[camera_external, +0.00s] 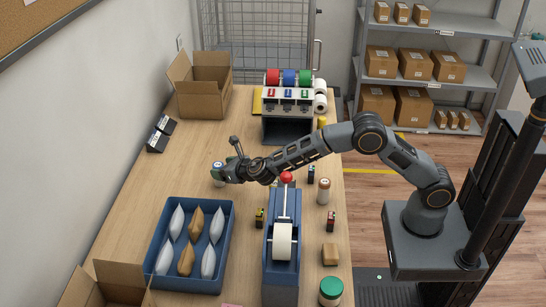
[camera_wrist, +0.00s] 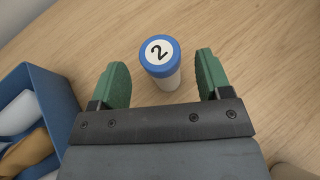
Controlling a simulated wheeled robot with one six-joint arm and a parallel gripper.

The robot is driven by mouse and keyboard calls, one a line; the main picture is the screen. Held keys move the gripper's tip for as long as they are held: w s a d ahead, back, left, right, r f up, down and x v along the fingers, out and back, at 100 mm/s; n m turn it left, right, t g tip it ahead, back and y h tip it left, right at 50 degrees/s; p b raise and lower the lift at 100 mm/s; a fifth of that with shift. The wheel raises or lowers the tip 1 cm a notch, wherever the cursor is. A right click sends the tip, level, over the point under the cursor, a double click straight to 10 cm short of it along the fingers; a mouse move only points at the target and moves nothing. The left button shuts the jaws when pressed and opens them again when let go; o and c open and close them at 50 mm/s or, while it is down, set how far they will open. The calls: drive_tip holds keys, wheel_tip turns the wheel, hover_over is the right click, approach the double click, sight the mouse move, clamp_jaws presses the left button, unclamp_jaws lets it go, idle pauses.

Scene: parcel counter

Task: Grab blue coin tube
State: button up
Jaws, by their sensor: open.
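The blue coin tube (camera_wrist: 168,78) stands upright on the wooden counter, with a white body and a blue cap marked with a black 2. In the wrist view it is centred between the two green fingers of my gripper (camera_wrist: 162,76), with a gap on each side. My gripper is open and empty. In the external view my gripper (camera_external: 229,171) is low over the left-middle of the counter. The tube (camera_external: 217,174) shows there at its left side, partly hidden by it.
A blue tray (camera_external: 228,240) of white and tan pouches lies nearby; its wall (camera_wrist: 52,95) shows at left in the wrist view. A blue tape dispenser (camera_external: 282,270) stands front right. An open carton (camera_external: 203,92) is at the back. Counter left of the tube is clear.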

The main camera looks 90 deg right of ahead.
drive_tip(key=shift+p+x, duration=0.35)
drive_tip(key=shift+x, duration=1.15)
drive_tip(key=shift+c, duration=0.2)
drive_tip(key=c, duration=1.1)
